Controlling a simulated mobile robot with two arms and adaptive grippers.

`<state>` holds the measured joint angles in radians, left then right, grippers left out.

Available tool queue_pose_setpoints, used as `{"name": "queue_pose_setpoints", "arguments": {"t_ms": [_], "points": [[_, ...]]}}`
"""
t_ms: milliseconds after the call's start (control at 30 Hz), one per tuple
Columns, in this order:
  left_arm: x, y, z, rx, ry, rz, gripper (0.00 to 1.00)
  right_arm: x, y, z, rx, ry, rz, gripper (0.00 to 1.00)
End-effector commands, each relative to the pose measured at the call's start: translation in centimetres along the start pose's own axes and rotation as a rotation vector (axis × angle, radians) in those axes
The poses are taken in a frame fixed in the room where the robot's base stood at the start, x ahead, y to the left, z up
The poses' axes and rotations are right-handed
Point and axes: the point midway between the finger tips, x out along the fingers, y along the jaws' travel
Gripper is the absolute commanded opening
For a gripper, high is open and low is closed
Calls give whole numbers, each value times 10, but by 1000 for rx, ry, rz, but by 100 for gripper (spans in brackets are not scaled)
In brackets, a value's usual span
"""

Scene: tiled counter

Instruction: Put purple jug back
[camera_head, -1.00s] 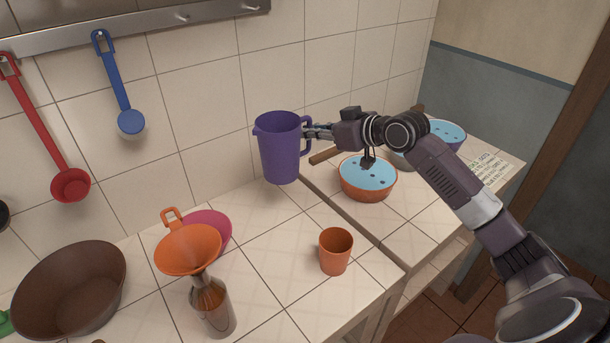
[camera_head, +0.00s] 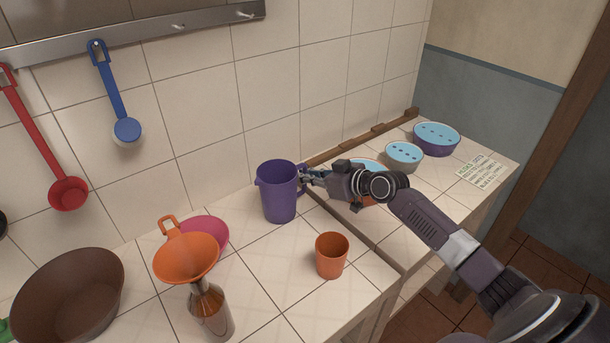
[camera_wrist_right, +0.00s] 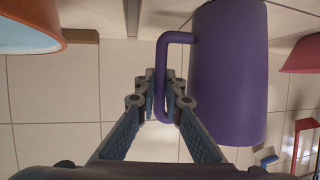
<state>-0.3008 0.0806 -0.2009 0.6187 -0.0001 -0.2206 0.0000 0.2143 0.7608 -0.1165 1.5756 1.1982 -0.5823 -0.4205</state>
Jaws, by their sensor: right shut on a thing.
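The purple jug (camera_head: 278,196) is upright at the back of the tiled counter, close to the wall. Its base appears at or very near the counter top; I cannot tell if it bears weight there. My right gripper (camera_head: 307,177) comes from the right and is shut on the jug's handle. In the right wrist view the fingers (camera_wrist_right: 160,105) lie on both sides of the handle (camera_wrist_right: 163,80), with the jug body (camera_wrist_right: 228,75) beside them. My left gripper is not in view.
An orange cup (camera_head: 331,257) stands in front of the jug. A bottle (camera_head: 212,312) with an orange funnel (camera_head: 187,257), a pink bowl (camera_head: 211,233) and a brown bowl (camera_head: 70,296) are left. Blue-topped bowls (camera_head: 404,154) (camera_head: 437,138) stand right, one partly behind my arm. Ladles (camera_head: 117,95) (camera_head: 40,140) hang on the wall.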

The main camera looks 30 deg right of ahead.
Motion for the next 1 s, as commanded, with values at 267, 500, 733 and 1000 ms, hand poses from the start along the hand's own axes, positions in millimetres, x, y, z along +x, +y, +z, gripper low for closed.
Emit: {"name": "queue_pose_setpoints", "arguments": {"t_ms": [267, 500, 733, 1000], "points": [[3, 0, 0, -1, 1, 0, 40, 1, 0, 2, 0, 0, 0, 20], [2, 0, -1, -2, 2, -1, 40, 1, 0, 1, 0, 0, 0, 26], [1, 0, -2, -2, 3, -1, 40, -6, 1, 1, -1, -1, 1, 26], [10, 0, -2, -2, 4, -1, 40, -50, 1, 3, -2, -4, 1, 26]]}}
